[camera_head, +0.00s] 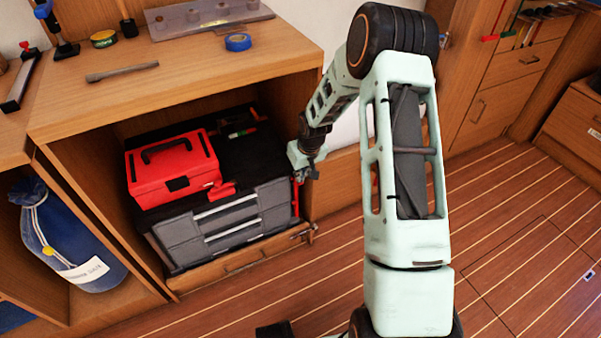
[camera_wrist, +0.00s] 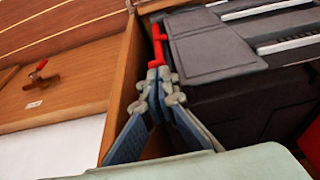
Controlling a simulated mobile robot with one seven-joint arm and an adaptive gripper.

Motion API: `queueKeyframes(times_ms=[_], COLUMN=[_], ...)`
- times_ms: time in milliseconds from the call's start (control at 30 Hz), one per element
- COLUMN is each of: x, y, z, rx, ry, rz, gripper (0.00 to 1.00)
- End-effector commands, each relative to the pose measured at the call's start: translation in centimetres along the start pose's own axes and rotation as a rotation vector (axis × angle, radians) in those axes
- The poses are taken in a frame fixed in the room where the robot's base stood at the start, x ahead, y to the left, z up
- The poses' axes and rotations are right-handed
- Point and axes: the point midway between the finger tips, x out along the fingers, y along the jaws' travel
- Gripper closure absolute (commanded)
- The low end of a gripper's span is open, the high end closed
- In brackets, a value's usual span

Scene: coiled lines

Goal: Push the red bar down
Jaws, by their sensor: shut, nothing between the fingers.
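A slim red bar (camera_wrist: 158,44) runs along the side of the grey-and-black tool case (camera_wrist: 205,45), by the wooden cabinet wall. In the head view the red bar (camera_head: 296,200) stands upright at the right side of the case (camera_head: 222,222). My gripper (camera_wrist: 158,76) is shut and empty, with its fingertips at one end of the bar. I cannot tell whether they touch it. In the head view my gripper (camera_head: 304,174) is small, just above the bar, at the right end of the cabinet opening.
A red toolbox (camera_head: 172,168) sits on the case. The wooden cabinet side (camera_wrist: 122,80) is close beside my fingers. A small red handle (camera_wrist: 38,71) shows on wood at the left of the wrist view. A blue bag (camera_head: 68,240) stands in the left compartment. Open floor (camera_head: 510,250) lies right.

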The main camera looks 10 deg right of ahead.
Motion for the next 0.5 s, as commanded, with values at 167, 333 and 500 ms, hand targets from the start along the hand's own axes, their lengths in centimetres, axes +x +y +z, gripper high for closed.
queueKeyframes(times_ms=[167, 333, 500], x=[0.0, 0.7, 2.7], y=[0.0, 0.0, -0.1], z=[0.0, 0.2, 0.8], rx=[0.000, 0.000, 0.000], ry=[0.000, -0.001, 0.000], rz=[0.000, 0.000, -0.001], gripper=[1.00, 1.00, 1.00])
